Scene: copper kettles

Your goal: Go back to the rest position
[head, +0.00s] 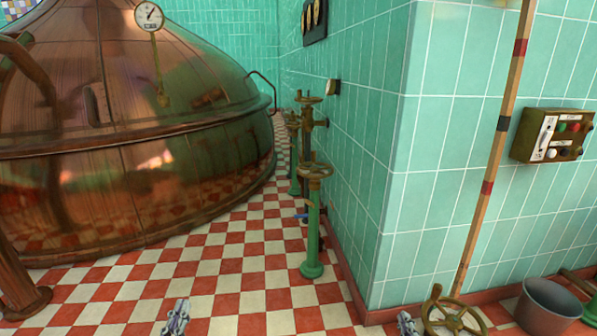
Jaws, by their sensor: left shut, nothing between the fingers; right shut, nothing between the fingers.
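My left gripper (177,316) shows at the bottom edge of the head view, left of centre, over the checkered floor. It is shut and empty. My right gripper (406,323) shows at the bottom edge, right of centre, near the foot of the tiled wall. It is shut and empty. Only the front parts of both grippers are in view, and the arms behind them are cut off by the frame. Neither gripper appears to touch anything.
A large copper kettle (200,130) fills the left. Green valve posts (313,235) stand along the tiled wall (440,150). At right are a handwheel (455,316), a leaning pole (490,170), a bucket (548,308) and a control box (552,135). The checkered floor (220,268) between is clear.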

